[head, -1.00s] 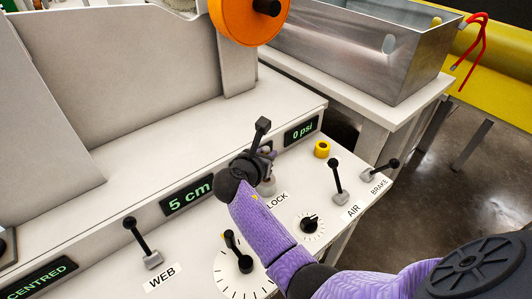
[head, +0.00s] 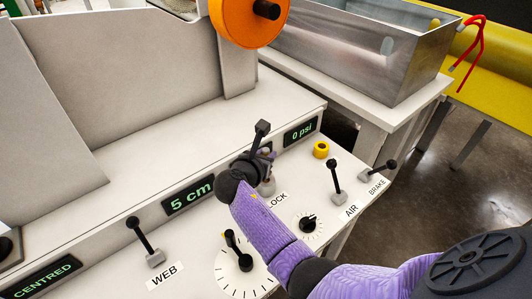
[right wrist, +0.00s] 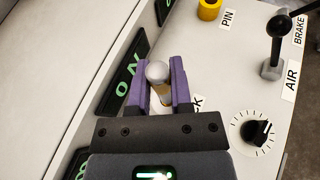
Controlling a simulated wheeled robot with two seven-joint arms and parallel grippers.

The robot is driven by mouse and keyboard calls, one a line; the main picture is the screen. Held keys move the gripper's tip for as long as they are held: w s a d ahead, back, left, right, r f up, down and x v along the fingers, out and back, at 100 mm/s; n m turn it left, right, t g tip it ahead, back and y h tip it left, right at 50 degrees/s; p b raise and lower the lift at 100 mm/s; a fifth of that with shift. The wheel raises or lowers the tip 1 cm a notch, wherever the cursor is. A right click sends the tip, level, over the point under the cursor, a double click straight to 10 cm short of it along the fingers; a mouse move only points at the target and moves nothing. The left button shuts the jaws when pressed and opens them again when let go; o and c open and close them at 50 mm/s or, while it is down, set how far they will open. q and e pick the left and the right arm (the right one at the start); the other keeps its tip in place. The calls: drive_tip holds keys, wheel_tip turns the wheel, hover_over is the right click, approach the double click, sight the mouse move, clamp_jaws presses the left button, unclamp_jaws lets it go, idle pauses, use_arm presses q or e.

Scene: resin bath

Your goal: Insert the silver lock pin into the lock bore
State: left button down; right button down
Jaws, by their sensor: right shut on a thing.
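My right gripper (head: 266,154) is over the sloped white control panel, just above the LOCK label. In the right wrist view its purple fingers (right wrist: 162,80) are closed around the silver lock pin, whose round pale head (right wrist: 157,71) shows between the fingertips. A grey fitting (head: 267,187) beside the LOCK label, seemingly the lock bore, shows just below the gripper. The gripper hides most of the pin and the bore opening, so I cannot tell whether the pin is inside it. My left gripper is out of view.
The yellow PIN holder (head: 321,149) stands to the right. The AIR lever (head: 336,179), BRAKE lever (head: 382,170), a black dial (head: 308,223) and the WEB lever (head: 145,240) stand up from the panel. A metal bath (head: 350,55) is behind.

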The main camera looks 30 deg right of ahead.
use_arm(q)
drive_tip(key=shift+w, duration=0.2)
use_arm(e)
drive_tip(key=shift+r, duration=0.1)
use_arm(q)
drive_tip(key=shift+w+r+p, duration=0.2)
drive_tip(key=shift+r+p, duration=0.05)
drive_tip(key=shift+p, duration=0.05)
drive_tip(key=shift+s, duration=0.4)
use_arm(e)
drive_tip(key=shift+f, duration=0.3)
use_arm(q)
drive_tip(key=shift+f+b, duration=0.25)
drive_tip(key=shift+b, duration=0.1)
use_arm(e)
drive_tip(key=shift+f, duration=0.3)
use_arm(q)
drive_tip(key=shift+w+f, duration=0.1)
use_arm(e)
drive_tip(key=shift+f, duration=0.1)
drive_tip(key=shift+f, duration=0.35)
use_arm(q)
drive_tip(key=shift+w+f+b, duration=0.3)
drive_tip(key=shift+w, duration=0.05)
use_arm(e)
drive_tip(key=shift+f, duration=0.1)
